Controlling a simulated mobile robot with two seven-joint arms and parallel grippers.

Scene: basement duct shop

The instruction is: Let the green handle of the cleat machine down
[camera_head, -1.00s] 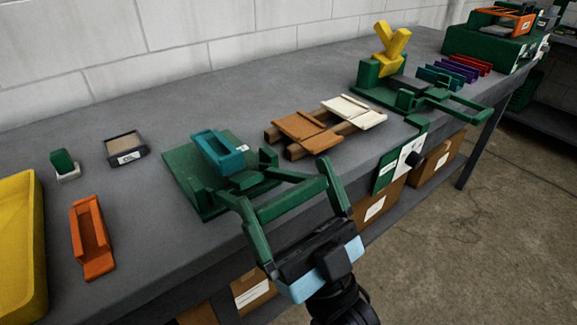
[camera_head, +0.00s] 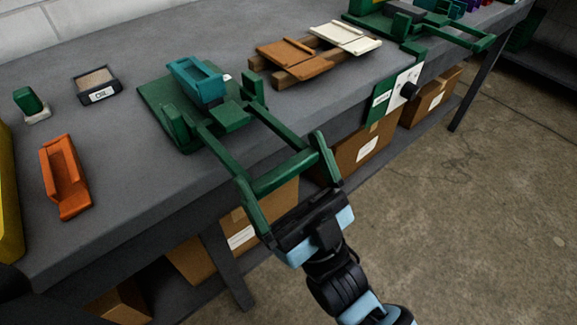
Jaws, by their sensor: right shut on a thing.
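The nearer green machine (camera_head: 158,108) stands on the bench with a teal channel piece (camera_head: 195,82) on it. Its green handle (camera_head: 222,152) has two side arms and a crossbar. The handle slopes forward and down past the bench's front edge. My right gripper (camera_head: 283,172), with green fingers on a black and light blue body, is shut on the crossbar at the handle's outer end. The fingers partly hide the crossbar's ends. My left gripper is not in view.
An orange channel (camera_head: 64,178), a small tray (camera_head: 97,86) and a green block (camera_head: 29,101) lie left on the bench. Brown and cream plates (camera_head: 298,62) (camera_head: 345,37) lie right of the machine. Cardboard boxes (camera_head: 362,150) stand below.

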